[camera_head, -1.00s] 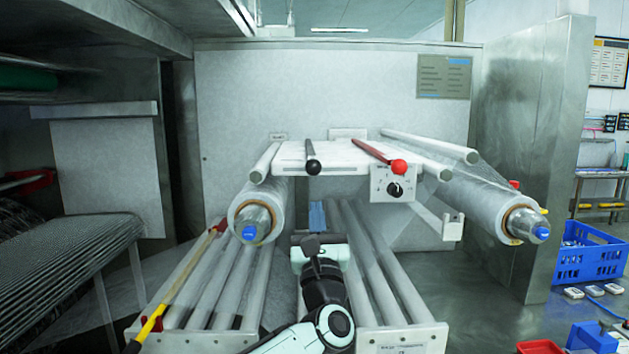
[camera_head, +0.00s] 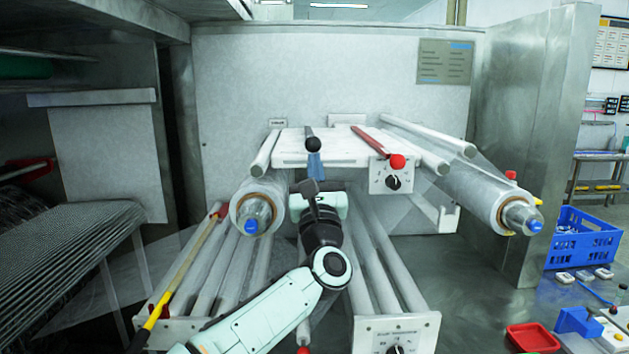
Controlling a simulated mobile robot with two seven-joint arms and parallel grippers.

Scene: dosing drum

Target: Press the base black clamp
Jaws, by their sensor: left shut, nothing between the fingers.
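The black clamp (camera_head: 312,144) is a lever with a round black knob at the front edge of the white top plate (camera_head: 290,160), left of the red lever. My left arm comes in from the lower left. My left gripper (camera_head: 315,165) is shut and empty, its blue fingertips pointing up and away just below the black knob. I cannot tell whether the fingertips touch the knob. The gripper hides part of the plate's front and the rollers behind it. My right gripper is not in view.
A red lever with a red knob (camera_head: 397,161) and a dial box (camera_head: 391,177) sit to the right. Film rolls stand on both sides, the left (camera_head: 257,207) and right (camera_head: 490,200). Rollers (camera_head: 375,260) lie below. A blue crate (camera_head: 583,238) is at far right.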

